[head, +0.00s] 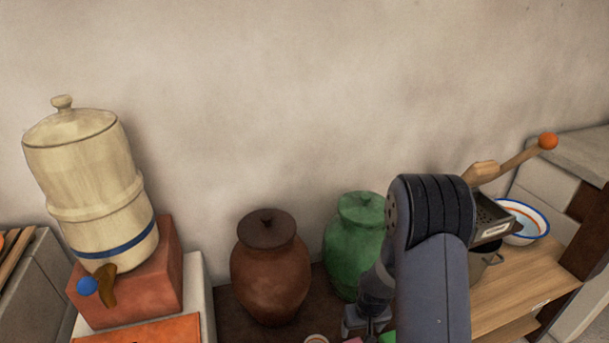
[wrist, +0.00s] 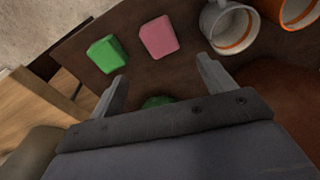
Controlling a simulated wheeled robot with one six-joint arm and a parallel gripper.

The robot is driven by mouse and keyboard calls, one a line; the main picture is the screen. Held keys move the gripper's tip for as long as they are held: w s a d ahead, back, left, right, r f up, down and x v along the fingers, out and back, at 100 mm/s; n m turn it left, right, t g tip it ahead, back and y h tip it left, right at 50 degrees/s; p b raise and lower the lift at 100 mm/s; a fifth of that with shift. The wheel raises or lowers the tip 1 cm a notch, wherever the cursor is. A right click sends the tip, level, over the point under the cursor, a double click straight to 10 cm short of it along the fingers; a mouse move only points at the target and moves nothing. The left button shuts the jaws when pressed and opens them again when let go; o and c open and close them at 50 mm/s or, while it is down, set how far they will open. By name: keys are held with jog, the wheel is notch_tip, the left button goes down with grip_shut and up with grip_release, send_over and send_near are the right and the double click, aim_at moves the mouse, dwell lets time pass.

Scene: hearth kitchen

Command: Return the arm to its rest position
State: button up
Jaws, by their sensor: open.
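My gripper (wrist: 162,70) is open, with nothing between its fingertips in the wrist view. It hangs over a dark brown surface (wrist: 85,35). Ahead of the fingertips lie a green block (wrist: 104,54) and a pink block (wrist: 159,37), apart from each other. A white cup with an orange rim (wrist: 229,25) stands to their right. In the head view my arm reaches up at right of centre and bends down, with the gripper (head: 365,326) low beside the green jar (head: 350,240), partly cut off by the frame.
A brown lidded jar (head: 270,270) stands left of the green one. A cream water crock (head: 90,190) with a blue-tipped tap is at far left. A wall rises behind.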

jog(key=s+r+m+p, duration=0.1)
jog(key=s+r+p, duration=0.2)
jog(key=p, duration=0.8)
notch_tip(320, 180, up, 2)
jog(key=shift+s+r+m+p, duration=0.1)
jog(key=shift+s+m+p, duration=0.1)
jog(key=shift+m+p, duration=0.15)
jog(key=shift+s+a, duration=0.1)
